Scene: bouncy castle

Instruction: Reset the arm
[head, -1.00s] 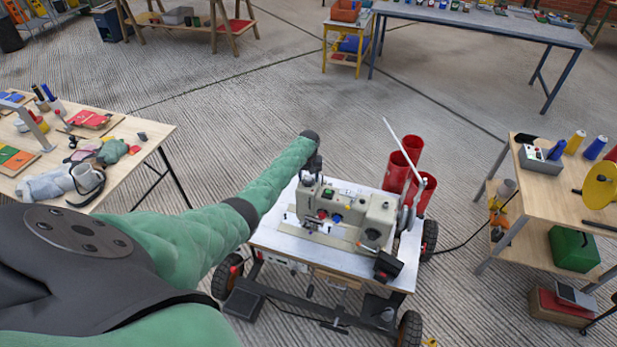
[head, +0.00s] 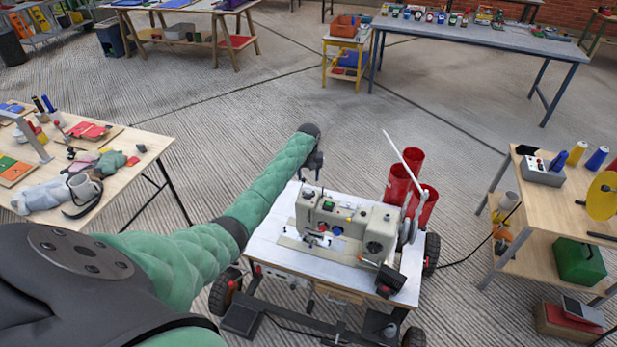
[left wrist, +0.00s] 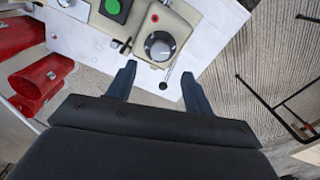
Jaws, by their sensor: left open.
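My left arm, in a green quilted sleeve, reaches from the lower left in the head view. Its left gripper (head: 314,168) hangs at the far left edge of the white sewing cart, behind the sewing machine (head: 345,226). In the left wrist view the two dark fingers (left wrist: 160,88) are apart with nothing between them. Past the fingertips lie the machine's beige body with a dial (left wrist: 160,45) and a green button, and the white cart top (left wrist: 85,38). My right gripper is not in view.
Red cylinders (head: 402,180) stand at the cart's right side. A wooden bench with thread cones (head: 530,215) is at right. Open grey floor lies beyond the cart.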

